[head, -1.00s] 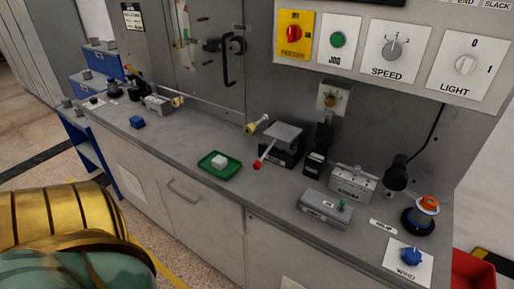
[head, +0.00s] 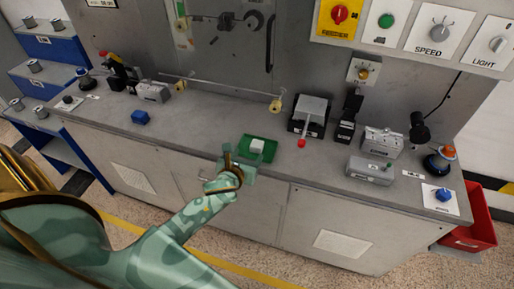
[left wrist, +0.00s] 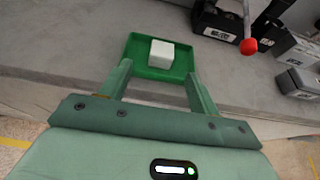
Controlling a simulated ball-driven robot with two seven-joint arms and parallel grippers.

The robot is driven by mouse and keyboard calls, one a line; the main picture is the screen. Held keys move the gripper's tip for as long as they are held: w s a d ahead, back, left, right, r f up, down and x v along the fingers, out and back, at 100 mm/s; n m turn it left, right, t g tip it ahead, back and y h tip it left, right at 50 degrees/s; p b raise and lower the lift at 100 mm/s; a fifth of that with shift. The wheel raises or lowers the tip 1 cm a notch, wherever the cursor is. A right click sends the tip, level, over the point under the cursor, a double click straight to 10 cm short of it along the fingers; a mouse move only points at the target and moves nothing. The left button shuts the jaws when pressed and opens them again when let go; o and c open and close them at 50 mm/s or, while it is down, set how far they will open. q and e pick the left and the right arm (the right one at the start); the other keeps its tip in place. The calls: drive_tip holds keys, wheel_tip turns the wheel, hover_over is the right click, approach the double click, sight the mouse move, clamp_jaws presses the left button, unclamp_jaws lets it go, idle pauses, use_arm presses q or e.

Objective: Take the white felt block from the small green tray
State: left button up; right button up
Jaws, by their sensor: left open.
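The white felt block (head: 257,146) sits in the small green tray (head: 270,155) on the grey bench top. In the left wrist view the block (left wrist: 161,54) stands toward the right middle of the tray (left wrist: 133,50). My left gripper (head: 240,167) is at the tray's near left side, open and empty. In the left wrist view its two fingers (left wrist: 156,80) point toward the tray, spread wider than the block, with the block just beyond the tips. My right gripper is not in view.
A lever with a red knob (head: 301,143) rises right of the tray; the knob also shows in the left wrist view (left wrist: 248,46). Grey boxes (head: 370,170) stand to the right. The bench between blue block and tray is clear.

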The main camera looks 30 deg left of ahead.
sight(256, 147)
use_arm(q)
drive_tip(key=x, duration=0.3)
drive_tip(key=shift+b, duration=0.3)
drive_tip(key=b+x, duration=0.1)
drive_tip(key=x, duration=0.3)
drive_tip(key=shift+w+d+f+b, duration=0.15)
drive_tip(key=shift+w+b, duration=0.2)
drive_tip(key=shift+w, duration=0.15)
drive_tip(key=c, duration=1.1)
